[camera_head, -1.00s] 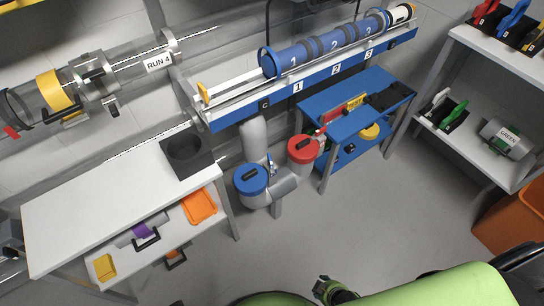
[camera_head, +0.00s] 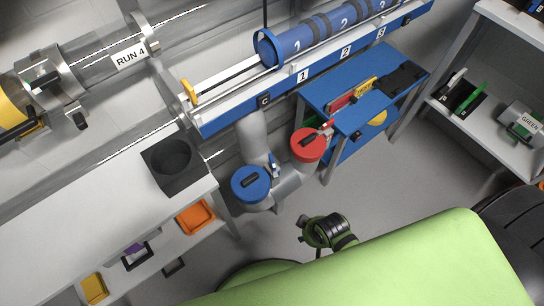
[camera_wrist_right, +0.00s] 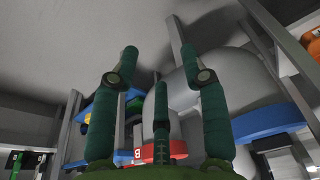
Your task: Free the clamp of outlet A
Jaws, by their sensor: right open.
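The blue-lidded outlet (camera_head: 251,184) and red-lidded outlet (camera_head: 309,145) stand on grey pipes below the tube rail. I read no A on either; a B shows on the red rim (camera_wrist_right: 150,152) in the right wrist view. A small blue-and-metal lever clamp (camera_head: 274,166) sits at the right of the blue lid and looks upright. Another clamp (camera_head: 323,131) is beside the red lid. My right gripper (camera_head: 309,229) is below and right of the blue outlet, apart from it. In the right wrist view its green fingers (camera_wrist_right: 158,62) are spread and empty. My left gripper is not in view.
A white bench (camera_head: 70,210) with a black socket block (camera_head: 172,162) is at left. The blue rail (camera_head: 290,85) runs above the outlets. A blue table (camera_head: 355,115) stands right of them. Grey floor (camera_head: 380,185) lies open before the outlets.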

